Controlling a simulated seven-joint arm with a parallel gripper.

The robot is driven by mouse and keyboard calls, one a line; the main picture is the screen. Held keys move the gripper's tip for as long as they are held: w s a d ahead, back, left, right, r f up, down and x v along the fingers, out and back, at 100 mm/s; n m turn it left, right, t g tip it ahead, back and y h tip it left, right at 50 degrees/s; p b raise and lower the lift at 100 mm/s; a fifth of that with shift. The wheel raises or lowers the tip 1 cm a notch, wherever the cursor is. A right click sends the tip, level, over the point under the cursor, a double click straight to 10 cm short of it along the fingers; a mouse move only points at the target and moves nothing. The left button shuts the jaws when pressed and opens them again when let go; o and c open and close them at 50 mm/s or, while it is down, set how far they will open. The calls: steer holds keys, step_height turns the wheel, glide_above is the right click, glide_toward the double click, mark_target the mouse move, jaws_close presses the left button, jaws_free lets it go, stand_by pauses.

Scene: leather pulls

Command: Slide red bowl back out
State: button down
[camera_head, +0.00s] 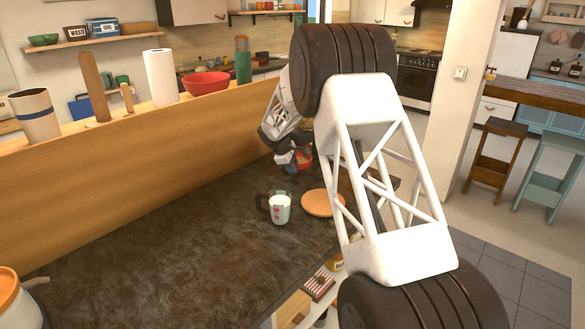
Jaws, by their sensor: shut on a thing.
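A red bowl (208,84) sits upright on the wooden ledge behind the counter, between the paper towel roll and a green bottle-like thing. My gripper (290,160) is low at the far end of the dark counter, to the right of and below that bowl and well apart from it. It is small in view, and the arm partly hides it. A small red thing (303,158) shows at its fingers, and the gripper is shut on it. I cannot tell whether this is also a bowl.
A mug (279,208) and a round wooden board (321,203) stand on the counter (170,250), nearer than my gripper. The paper towel roll (161,78) and a cup (35,115) stand on the ledge.

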steer(key=shift+s+a+f, duration=0.1)
steer(key=shift+a, duration=0.05)
steer(key=shift+s+a, duration=2.5)
steer(key=shift+s, duration=0.2)
steer(key=shift+s+a, duration=2.45)
steer(key=shift+s, duration=0.2)
steer(key=c, duration=0.9)
jaws_free()
steer(key=shift+c, duration=0.2)
steer(key=v, duration=0.8)
